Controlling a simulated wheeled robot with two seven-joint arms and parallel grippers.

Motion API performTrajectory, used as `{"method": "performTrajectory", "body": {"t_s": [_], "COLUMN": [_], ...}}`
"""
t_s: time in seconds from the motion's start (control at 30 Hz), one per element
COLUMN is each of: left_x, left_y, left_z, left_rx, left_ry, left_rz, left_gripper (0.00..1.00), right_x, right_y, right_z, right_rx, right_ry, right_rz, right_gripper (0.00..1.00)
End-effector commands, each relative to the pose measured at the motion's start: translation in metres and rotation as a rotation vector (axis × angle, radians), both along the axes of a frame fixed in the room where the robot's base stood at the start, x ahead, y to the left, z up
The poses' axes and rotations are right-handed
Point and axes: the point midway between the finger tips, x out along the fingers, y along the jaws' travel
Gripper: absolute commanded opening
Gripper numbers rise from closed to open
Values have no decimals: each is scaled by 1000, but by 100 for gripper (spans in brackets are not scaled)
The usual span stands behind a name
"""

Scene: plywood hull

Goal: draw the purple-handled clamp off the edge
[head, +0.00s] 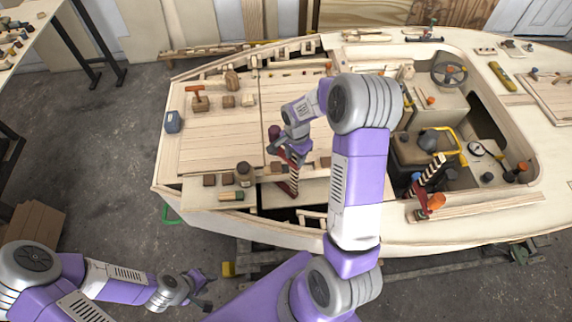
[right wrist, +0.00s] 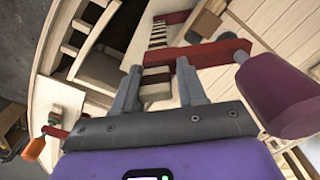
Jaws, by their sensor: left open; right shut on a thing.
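The purple-handled clamp stands at the hull's near deck opening. In the head view its purple handle (head: 274,132) shows left of my right gripper (head: 287,150), and its striped bar (head: 293,184) reaches down below. In the right wrist view the purple handle (right wrist: 287,95) is at right and the red arm (right wrist: 205,53) crosses in front of the fingers. My right gripper (right wrist: 160,78) is shut on the clamp near this red arm. Whether the clamp's jaws still touch the edge is hidden. My left gripper (head: 204,290) is open and empty, low over the floor.
An orange-handled clamp (head: 430,200) stands on the near side deck at right. A green clamp (head: 171,215) hangs at the hull's left edge.

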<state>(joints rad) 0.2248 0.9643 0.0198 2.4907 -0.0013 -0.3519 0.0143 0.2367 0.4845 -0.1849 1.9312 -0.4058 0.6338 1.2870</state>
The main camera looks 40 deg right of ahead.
Motion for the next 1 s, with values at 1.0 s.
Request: {"method": "performTrajectory", "body": {"t_s": [1.0], "left_x": [0], "left_y": [0], "left_z": [-5], "left_rx": [0], "left_ry": [0], "left_rz": [0], "left_gripper": [43], "right_x": [-19], "right_y": [10], "right_z": [1], "right_rx": [0], "right_ry": [0], "right_rz": [-1], "right_gripper": [0]}}
